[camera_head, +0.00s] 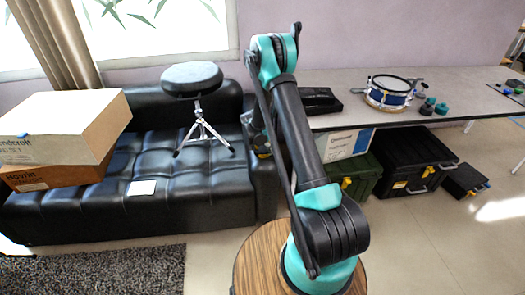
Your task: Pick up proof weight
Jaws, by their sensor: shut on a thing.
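My gripper (260,142) is down by the right arm of the black couch, partly hidden behind my own arm links. It is shut on a small dark thing, which I take to be the proof weight; its shape is not clear at this size. Some yellow-orange shows at the gripper's lower end. I cannot tell whether the held thing touches the couch arm.
The black couch (100,205) bears stacked boxes (62,125) and a round stool (192,80). A grey table (350,120) at right holds a blue drum (386,97) and small teal-and-dark items (428,106). Cases (405,163) stand beneath it. Floor at front right is clear.

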